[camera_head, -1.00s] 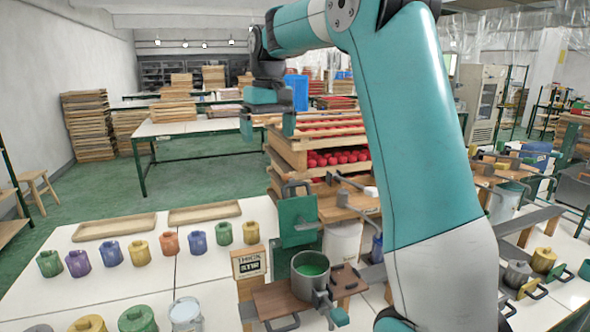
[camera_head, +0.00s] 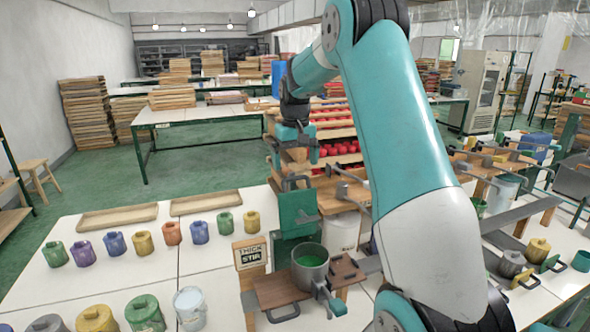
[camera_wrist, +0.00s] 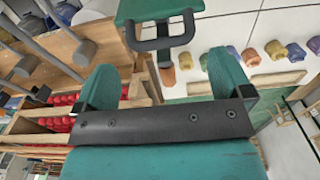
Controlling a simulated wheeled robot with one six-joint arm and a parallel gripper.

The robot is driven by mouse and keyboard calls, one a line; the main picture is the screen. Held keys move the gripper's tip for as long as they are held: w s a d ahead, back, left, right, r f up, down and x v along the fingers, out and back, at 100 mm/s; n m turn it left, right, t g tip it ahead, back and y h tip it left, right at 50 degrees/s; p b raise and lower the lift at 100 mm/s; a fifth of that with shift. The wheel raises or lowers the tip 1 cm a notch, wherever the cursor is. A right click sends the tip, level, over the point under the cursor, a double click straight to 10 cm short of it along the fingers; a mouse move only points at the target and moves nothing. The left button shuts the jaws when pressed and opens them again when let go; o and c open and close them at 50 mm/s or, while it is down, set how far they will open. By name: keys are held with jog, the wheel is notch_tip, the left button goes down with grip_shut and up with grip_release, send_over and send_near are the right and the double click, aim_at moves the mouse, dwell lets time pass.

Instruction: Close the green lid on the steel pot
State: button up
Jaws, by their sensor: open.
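The steel pot (camera_head: 309,272) stands on a wooden stand near the front middle, with green paint inside. The lid also shows in the wrist view (camera_wrist: 150,9), at the top, handle toward me. My gripper (camera_head: 294,158) is open and empty, above and behind the lid handle. In the wrist view my gripper (camera_wrist: 165,80) has its fingers wide apart, with the handle just beyond them. The pot is not visible in the wrist view.
A "THICK STIR" sign block (camera_head: 250,254) stands left of the pot. Several coloured small pots line the white table at left. A rack of red items (camera_head: 335,150) stands behind the gripper. Metal arms (camera_head: 345,190) stick out right of the lid.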

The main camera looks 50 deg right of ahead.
jog(key=shift+f+p, duration=0.3)
jog(key=shift+f, duration=1.6)
